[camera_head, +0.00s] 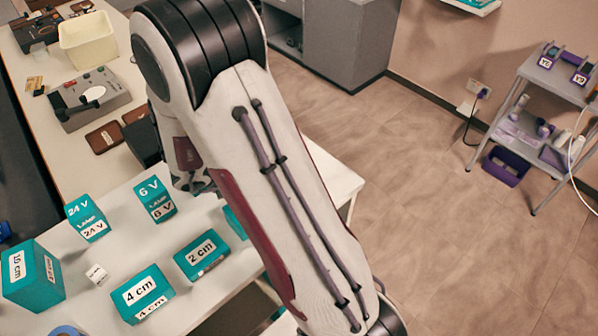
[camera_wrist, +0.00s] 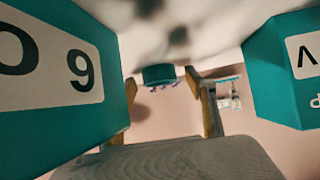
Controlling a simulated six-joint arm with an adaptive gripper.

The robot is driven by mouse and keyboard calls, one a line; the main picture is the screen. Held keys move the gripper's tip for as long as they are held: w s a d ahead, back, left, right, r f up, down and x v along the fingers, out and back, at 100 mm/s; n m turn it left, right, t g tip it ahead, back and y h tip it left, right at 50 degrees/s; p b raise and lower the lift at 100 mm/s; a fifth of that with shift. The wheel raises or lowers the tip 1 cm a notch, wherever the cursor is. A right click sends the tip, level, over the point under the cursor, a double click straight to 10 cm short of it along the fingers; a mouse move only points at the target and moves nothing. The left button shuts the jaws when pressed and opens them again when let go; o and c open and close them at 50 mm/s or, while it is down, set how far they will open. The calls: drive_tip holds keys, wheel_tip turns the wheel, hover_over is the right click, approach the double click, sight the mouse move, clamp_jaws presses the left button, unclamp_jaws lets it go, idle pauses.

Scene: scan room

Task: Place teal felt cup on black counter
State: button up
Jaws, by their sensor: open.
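A small teal object (camera_wrist: 160,75), which looks like the felt cup, shows in the wrist view beyond and between my fingertips. The wrist picture is upside down, and several purple tips stick out of the object's rim. It appears to stand on a pale surface, apart from my fingers. My gripper (camera_wrist: 161,84) is open, with nothing between its fingers. In the head view my arm hides the gripper and I cannot make out the cup. I cannot identify a black counter for sure; a dark strip (camera_head: 22,150) shows at the left edge.
Teal labelled boxes stand close to my gripper: one at the left (camera_wrist: 45,75) and one at the right (camera_wrist: 285,75) of the wrist view. In the head view several teal boxes, such as the 4 cm box (camera_head: 142,293), crowd the white table (camera_head: 195,312). A grey trolley (camera_head: 560,85) stands far right.

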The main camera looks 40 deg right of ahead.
drive_tip(key=c, duration=0.9)
drive_tip(key=shift+r, duration=0.15)
drive_tip(key=shift+r, duration=4.9)
